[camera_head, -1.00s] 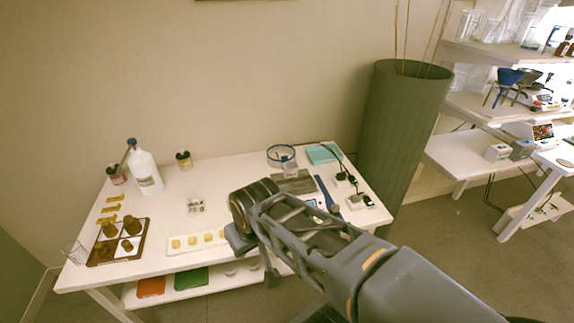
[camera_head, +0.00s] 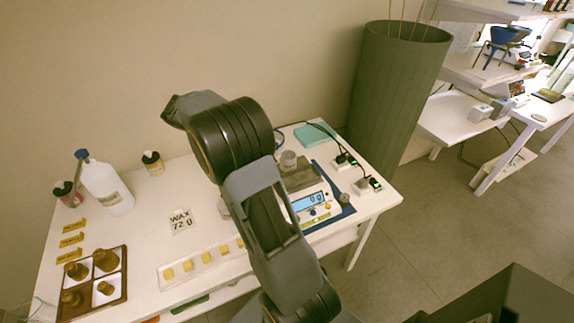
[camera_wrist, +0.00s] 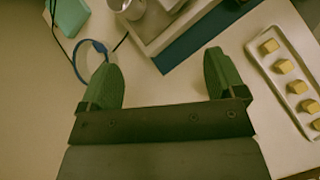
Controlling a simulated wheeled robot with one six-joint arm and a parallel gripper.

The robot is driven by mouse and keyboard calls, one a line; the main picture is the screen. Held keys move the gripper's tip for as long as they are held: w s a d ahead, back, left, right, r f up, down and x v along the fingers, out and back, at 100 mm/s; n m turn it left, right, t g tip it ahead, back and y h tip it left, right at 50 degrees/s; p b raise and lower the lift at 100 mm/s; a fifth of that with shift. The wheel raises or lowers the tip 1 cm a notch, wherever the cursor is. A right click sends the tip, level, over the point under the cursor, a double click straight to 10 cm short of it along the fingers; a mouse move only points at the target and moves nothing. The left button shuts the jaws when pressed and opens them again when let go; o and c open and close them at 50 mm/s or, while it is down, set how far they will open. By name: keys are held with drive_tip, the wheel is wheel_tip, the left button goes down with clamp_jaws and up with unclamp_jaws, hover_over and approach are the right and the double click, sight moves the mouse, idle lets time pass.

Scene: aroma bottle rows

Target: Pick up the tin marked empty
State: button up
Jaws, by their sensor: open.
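I cannot read a mark saying empty on any tin. A grey metal tin (camera_head: 288,160) stands toward the back of the table, beside the digital scale (camera_head: 312,205). A pale round thing at the left edge of my arm is mostly hidden by it. In the wrist view a metal container (camera_wrist: 128,8) is cut by the top edge, beyond the fingertips. My gripper (camera_wrist: 160,62) has its two green fingers wide apart, with nothing between them. In the head view my arm rises over the table and hides part of it.
A tray of yellow cubes (camera_head: 187,267) lies along the front. A brown tray (camera_head: 123,282) with brown bottles is at the left. A white bottle (camera_head: 106,188), dark-capped jars and a card reading WAX 72 g (camera_head: 181,221) stand behind. A tall green planter (camera_head: 397,95) is beyond the table.

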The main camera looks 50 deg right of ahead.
sight(288, 155)
drive_tip(key=w+d+f+n+g+h, duration=0.2)
drive_tip(key=w+d+f+g, duration=0.15)
drive_tip(key=d+f, duration=0.35)
drive_tip(key=shift+g+h, duration=0.3)
drive_tip(key=shift+g, duration=0.35)
drive_tip(key=x, duration=0.9)
drive_tip(key=d+r+x, duration=0.1)
drive_tip(key=x, duration=0.4)
drive_tip(key=shift+w, duration=0.25)
drive_tip(key=c, duration=1)
